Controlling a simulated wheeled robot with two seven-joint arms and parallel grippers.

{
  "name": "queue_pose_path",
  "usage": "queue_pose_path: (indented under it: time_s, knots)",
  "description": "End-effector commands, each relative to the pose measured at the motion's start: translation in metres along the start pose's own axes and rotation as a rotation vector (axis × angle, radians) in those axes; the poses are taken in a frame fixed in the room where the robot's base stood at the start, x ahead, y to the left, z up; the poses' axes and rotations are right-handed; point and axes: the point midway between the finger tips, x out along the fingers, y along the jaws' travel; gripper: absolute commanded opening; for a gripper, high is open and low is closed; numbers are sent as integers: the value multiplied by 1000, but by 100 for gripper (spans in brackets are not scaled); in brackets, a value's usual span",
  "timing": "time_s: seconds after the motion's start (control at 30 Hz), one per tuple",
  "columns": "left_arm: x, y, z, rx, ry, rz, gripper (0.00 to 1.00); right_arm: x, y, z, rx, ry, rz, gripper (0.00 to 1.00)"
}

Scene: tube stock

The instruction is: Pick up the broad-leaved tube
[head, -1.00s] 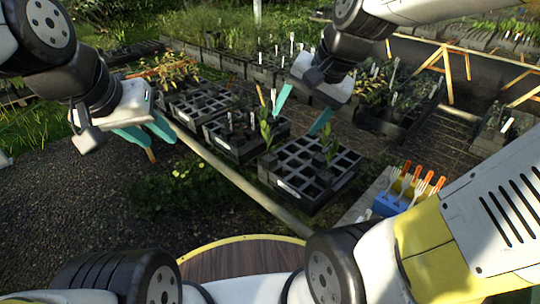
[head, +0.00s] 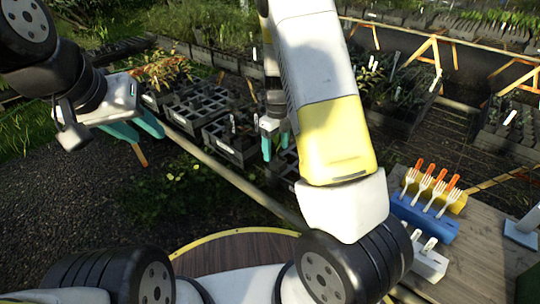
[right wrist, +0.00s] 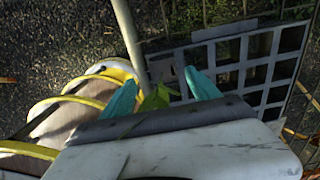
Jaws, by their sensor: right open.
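Green broad leaves (right wrist: 155,98) show between the teal fingers of my right gripper (right wrist: 160,92) in the right wrist view; the tube under them is hidden. My right gripper is open, with its fingers apart on either side of the leaves. In the head view, my right gripper (head: 274,142) points down at the near black cell tray, and my forearm covers much of that tray. The tray (right wrist: 250,74) shows many empty square cells in the right wrist view. My left gripper (head: 147,133) hangs open and empty at the left.
More black trays (head: 190,104) stand behind, and a planted tray (head: 390,105) is at the right. A pale rail (head: 235,182) runs along the front of the trays.

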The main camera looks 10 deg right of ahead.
Motion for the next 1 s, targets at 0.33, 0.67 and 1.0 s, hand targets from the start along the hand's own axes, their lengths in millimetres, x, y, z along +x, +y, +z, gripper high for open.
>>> queue_pose_path:
  time_s: [0.33, 0.67, 1.0]
  knots:
    - [0, 0, 0, 0, 0, 0, 36, 48, -7, -6, -2, 2, 4, 70]
    - [0, 0, 0, 0, 0, 0, 36, 63, -7, -4, -4, -1, 1, 70]
    - [0, 0, 0, 0, 0, 0, 36, 62, -7, -4, -4, -1, 1, 18]
